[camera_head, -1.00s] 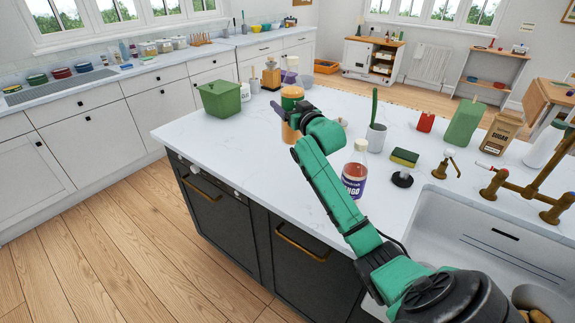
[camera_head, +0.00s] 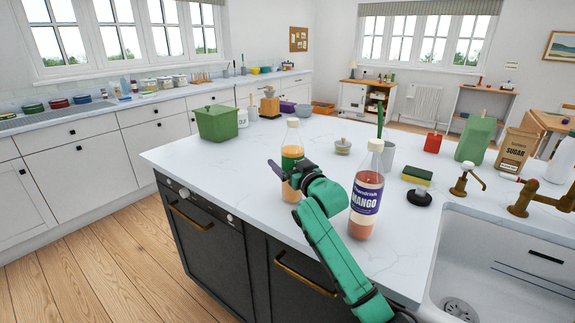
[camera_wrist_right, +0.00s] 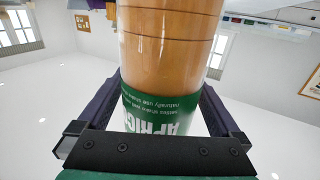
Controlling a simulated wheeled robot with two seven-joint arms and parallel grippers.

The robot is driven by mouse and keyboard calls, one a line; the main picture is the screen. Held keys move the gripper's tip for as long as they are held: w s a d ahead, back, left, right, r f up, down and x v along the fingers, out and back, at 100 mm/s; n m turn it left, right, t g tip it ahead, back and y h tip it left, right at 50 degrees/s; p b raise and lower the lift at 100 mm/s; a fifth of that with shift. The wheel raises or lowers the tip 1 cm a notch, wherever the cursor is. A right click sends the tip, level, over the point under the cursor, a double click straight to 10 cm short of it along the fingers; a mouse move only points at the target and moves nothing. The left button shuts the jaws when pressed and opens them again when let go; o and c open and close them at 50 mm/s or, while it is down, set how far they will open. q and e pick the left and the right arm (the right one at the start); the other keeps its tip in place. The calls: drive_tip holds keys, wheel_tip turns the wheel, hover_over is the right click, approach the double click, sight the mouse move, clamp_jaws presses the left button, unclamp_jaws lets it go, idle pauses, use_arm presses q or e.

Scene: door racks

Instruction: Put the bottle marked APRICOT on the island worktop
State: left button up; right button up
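The APRICOT bottle (camera_head: 291,158) is orange with a green label and a pale cap. It is upright at the island worktop (camera_head: 225,165); I cannot tell whether its base bears on the top. My right gripper (camera_head: 286,176) is around its lower part. In the right wrist view, the bottle (camera_wrist_right: 165,60) fills the middle, its label upside down, and the fingers (camera_wrist_right: 162,100) lie close along both sides and look shut on it. My left gripper is not in view.
A MANGO bottle (camera_head: 366,195) stands on the worktop to the right of my right arm. A green bin (camera_head: 216,122), small lidded pot (camera_head: 343,146), sponge (camera_head: 417,174), brass tap (camera_head: 520,198) and sink (camera_head: 500,265) are around. The worktop's front left is clear.

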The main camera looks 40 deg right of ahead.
drive_tip(key=shift+s, duration=0.1)
drive_tip(key=shift+s+a, duration=0.1)
drive_tip(key=shift+s, duration=0.2)
drive_tip(key=s+a+b, duration=0.1)
drive_tip(key=s+a, duration=0.1)
drive_tip(key=s, duration=0.9)
drive_tip(key=shift+b, duration=0.4)
